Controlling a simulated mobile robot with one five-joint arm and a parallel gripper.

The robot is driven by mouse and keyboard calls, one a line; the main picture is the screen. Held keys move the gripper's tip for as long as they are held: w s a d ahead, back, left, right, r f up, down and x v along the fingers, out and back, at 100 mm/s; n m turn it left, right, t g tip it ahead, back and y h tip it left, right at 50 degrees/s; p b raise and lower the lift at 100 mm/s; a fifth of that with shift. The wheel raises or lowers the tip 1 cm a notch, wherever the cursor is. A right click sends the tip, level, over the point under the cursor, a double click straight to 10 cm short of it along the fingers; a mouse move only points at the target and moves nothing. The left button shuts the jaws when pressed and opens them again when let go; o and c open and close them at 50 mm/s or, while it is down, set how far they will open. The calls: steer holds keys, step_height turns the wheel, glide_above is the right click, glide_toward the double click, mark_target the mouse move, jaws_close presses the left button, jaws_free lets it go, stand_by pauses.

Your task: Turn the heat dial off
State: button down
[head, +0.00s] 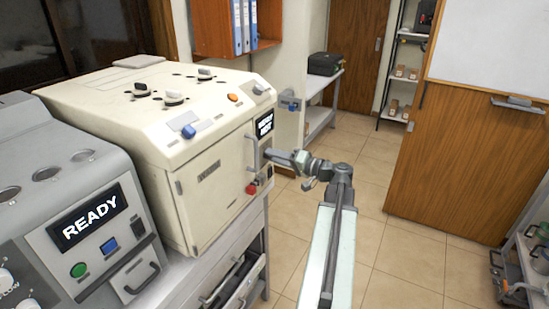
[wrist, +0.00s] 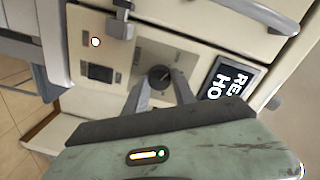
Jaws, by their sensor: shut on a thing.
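The heat dial (wrist: 159,75) is a small dark round knob on the cream machine's front panel, below its display in the head view. In the wrist view my gripper (wrist: 162,84) has one finger on each side of the dial and is shut on it. In the head view my gripper (head: 270,155) reaches the right end of the cream machine (head: 215,172) from the right and hides the dial. The machine's lit display (head: 264,125) also shows in the wrist view (wrist: 229,81), turned sideways and partly cut off. The dial's exact setting is hard to read.
A grey machine (head: 78,178) with a READY display stands at the left. Knobs and a blue switch (head: 188,131) sit on the cream machine's top. A handle (head: 252,153) and a red part (head: 252,188) are near my gripper. The tiled floor (head: 405,255) to the right is clear.

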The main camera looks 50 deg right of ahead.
steer(key=shift+a+f+n, duration=0.1)
steer(key=shift+f+n, duration=0.05)
steer(key=shift+n, duration=0.25)
steer(key=c, duration=1)
jaws_free()
steer(key=shift+c, duration=0.2)
steer(key=shift+s, duration=0.1)
steer(key=v, duration=0.7)
steer(key=shift+s, duration=0.35)
